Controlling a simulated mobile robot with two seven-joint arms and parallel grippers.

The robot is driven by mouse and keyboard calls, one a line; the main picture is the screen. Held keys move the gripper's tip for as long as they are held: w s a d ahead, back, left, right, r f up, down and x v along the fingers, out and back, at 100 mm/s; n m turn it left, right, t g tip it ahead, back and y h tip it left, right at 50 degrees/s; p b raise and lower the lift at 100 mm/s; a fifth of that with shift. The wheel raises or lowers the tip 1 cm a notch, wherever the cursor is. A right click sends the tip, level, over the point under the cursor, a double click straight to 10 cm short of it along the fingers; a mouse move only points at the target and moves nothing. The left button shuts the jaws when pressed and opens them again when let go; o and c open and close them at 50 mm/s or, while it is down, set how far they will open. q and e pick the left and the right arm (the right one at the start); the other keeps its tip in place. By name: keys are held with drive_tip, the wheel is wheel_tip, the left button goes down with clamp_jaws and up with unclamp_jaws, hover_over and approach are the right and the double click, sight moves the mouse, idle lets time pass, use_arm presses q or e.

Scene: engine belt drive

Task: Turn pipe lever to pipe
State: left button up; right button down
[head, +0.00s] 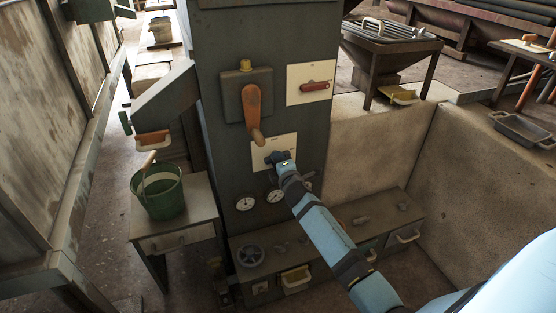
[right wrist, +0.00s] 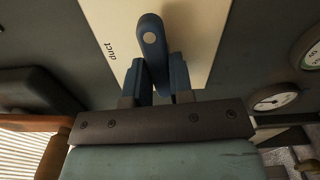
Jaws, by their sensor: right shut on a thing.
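A dark blue lever (right wrist: 152,40) with a pale round pivot is mounted on a white plate (right wrist: 205,30) marked "duct" at its left in the right wrist view. No word "pipe" is readable. In the head view, the plate (head: 260,149) is on the front of the grey cabinet, and my gripper hides most of the lever. My right gripper (head: 277,157) is at the plate's lower part. In the right wrist view, its two fingers (right wrist: 158,84) are shut on the lever, one on each side. My left gripper is not in view.
An orange lever (head: 253,112) hangs just above the plate, and a red handle (head: 314,86) is on another plate at upper right. Round gauges (head: 245,203) sit below. A green bucket (head: 160,192) stands on a side table at left. A low ledge (head: 345,213) runs along the cabinet's foot.

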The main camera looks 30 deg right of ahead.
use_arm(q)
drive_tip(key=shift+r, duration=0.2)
use_arm(e)
drive_tip(key=shift+m, duration=0.6)
drive_tip(key=c, duration=1)
unclamp_jaws()
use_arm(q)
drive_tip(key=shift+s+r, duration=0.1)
use_arm(e)
drive_tip(key=shift+s, duration=0.1)
